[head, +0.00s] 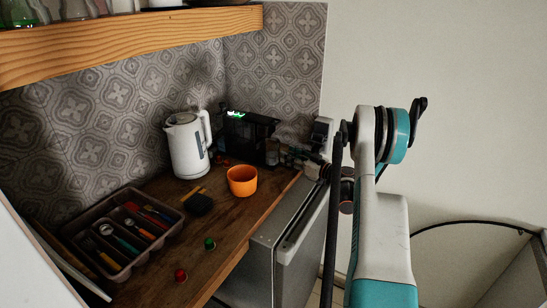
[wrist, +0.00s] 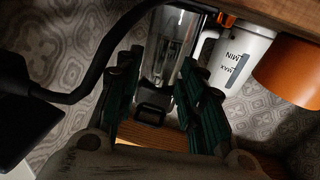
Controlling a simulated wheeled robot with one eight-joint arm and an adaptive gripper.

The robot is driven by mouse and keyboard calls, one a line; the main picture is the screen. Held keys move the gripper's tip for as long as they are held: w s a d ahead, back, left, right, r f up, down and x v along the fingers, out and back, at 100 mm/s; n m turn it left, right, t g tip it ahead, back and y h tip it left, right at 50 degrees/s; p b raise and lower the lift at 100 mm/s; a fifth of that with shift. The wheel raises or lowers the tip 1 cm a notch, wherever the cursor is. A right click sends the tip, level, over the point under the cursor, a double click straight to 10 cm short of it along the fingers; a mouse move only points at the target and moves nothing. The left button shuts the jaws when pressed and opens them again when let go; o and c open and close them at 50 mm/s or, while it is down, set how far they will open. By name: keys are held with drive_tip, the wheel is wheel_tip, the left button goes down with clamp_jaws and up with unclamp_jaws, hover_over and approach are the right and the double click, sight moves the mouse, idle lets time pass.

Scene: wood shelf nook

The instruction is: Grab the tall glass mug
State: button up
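A tall clear glass vessel (wrist: 172,45), apparently the tall glass mug, shows in the wrist view, beyond and between my fingers. A dark squarish part (wrist: 152,106) shows at its lower end in that picture; I cannot tell if it belongs to it. In the head view the mug is hard to make out in the dark corner near the black appliance. My gripper (wrist: 160,62) is open, with a green finger on each side of the glass. I see no clear contact. In the head view, my gripper (head: 296,157) is small and dark at the counter's right end.
The wrist view looks upside down. A white kettle (head: 187,146) and an orange cup (head: 242,181) stand on the wooden counter (head: 222,225), near a black appliance (head: 246,137). A utensil tray (head: 77,239) lies left. A wooden shelf (head: 130,40) hangs above.

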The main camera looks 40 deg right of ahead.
sight(285, 149)
drive_tip(key=x, duration=0.3)
drive_tip(key=shift+w+b, duration=0.1)
drive_tip(key=shift+b, duration=0.25)
drive_tip(key=shift+r, duration=0.1)
clamp_jaws()
drive_tip(key=shift+r+p, duration=0.25)
drive_tip(key=shift+p, duration=0.05)
drive_tip(key=shift+r, duration=0.15)
drive_tip(key=p+v, duration=0.3)
drive_tip(key=v, duration=1.5)
